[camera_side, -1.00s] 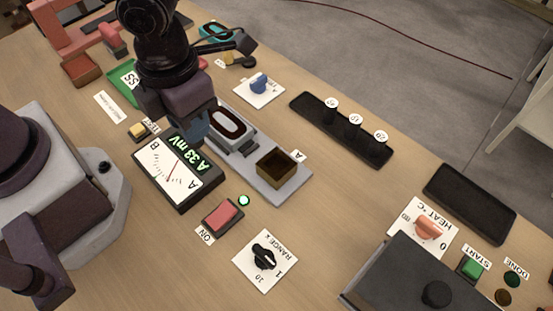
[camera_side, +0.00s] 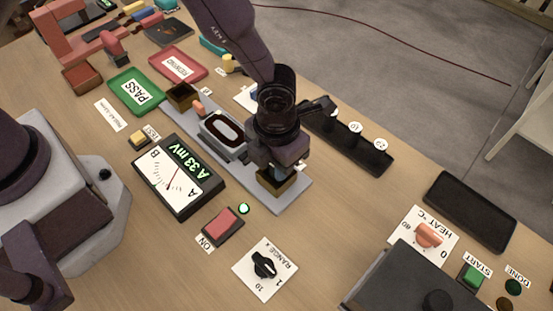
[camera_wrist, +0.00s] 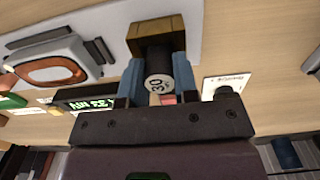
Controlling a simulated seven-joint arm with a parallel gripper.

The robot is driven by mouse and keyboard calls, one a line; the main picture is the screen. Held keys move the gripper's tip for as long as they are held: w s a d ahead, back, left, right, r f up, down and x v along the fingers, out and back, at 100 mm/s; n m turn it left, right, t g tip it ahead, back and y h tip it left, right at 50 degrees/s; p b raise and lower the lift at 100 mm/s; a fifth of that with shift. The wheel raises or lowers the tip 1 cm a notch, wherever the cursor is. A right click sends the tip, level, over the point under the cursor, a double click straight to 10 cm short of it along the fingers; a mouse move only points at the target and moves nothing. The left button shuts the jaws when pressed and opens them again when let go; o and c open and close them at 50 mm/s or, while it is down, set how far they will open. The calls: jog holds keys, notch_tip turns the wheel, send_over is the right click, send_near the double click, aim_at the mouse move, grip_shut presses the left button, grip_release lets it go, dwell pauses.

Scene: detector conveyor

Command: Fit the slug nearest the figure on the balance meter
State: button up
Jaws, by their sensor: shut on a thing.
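My gripper (camera_wrist: 158,88) is shut on a dark slug with a white end marked 30 (camera_wrist: 157,84), held between its blue fingers. In the side view my gripper (camera_side: 272,165) is over the brass cup at the A end (camera_side: 277,186) and partly hides it. In the wrist view the cup (camera_wrist: 156,28) lies just beyond the slug; I cannot tell whether the slug has entered it. The balance meter (camera_side: 178,178) reads A 33 mV, with its needle between B and A. Another brass cup (camera_side: 182,96) stands at the far end of the grey plate (camera_side: 290,197).
The black rack (camera_side: 372,160) holds slugs with white tops, including 10 (camera_side: 355,128) and 20 (camera_side: 380,144); my arm hides part of it. The red ON button (camera_side: 223,225), range knob (camera_side: 265,264) and green PASS tray (camera_side: 136,91) are nearby.

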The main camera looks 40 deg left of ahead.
jog(key=shift+f, duration=0.2)
jog(key=shift+f, duration=0.15)
jog(key=o, duration=1)
jog(key=shift+c, duration=0.2)
